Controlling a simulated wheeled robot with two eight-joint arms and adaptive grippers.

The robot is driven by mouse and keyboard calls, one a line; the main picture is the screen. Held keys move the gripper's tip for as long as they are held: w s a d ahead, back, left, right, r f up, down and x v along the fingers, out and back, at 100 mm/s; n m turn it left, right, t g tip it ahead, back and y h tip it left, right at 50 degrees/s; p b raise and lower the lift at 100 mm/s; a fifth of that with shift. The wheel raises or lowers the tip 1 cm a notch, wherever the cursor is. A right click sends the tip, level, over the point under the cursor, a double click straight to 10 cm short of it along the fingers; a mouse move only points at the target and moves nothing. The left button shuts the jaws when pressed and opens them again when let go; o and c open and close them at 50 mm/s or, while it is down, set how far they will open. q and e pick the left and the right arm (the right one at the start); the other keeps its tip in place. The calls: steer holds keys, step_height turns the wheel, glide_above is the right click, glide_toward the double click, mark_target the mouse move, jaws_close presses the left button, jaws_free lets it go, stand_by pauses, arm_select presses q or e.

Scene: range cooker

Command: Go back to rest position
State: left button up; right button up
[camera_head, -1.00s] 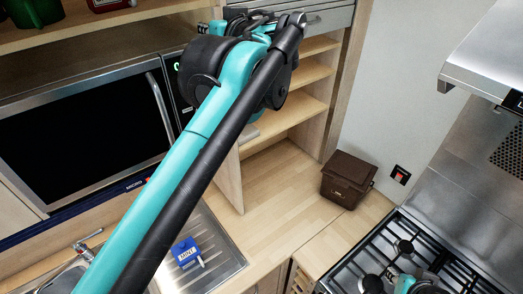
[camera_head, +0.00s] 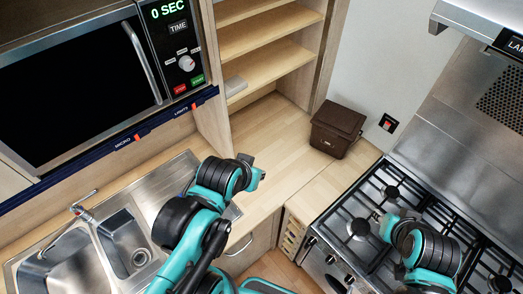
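My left arm is folded low over the right end of the sink unit. Its gripper (camera_head: 254,172) is in the air above the wooden worktop (camera_head: 282,145), apart from the shelves. I cannot make out its fingers well enough to tell open from shut. My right gripper (camera_head: 386,222) is low over the left part of the gas cooker (camera_head: 350,195). It is small and partly hidden by its own wrist, and its fingers cannot be told apart. I see no object held in either gripper.
The microwave (camera_head: 75,80) is at the upper left, its door shut. Open wooden shelves (camera_head: 265,45) stand beside it. A brown lidded box (camera_head: 337,128) sits on the worktop. The sink (camera_head: 125,240) is at the lower left. A hood (camera_head: 480,25) overhangs the cooker.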

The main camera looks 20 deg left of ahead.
step_height(320, 180, down, 37)
steer(key=b, duration=3.6)
steer(key=shift+b, duration=0.35)
steer(key=shift+r, duration=0.15)
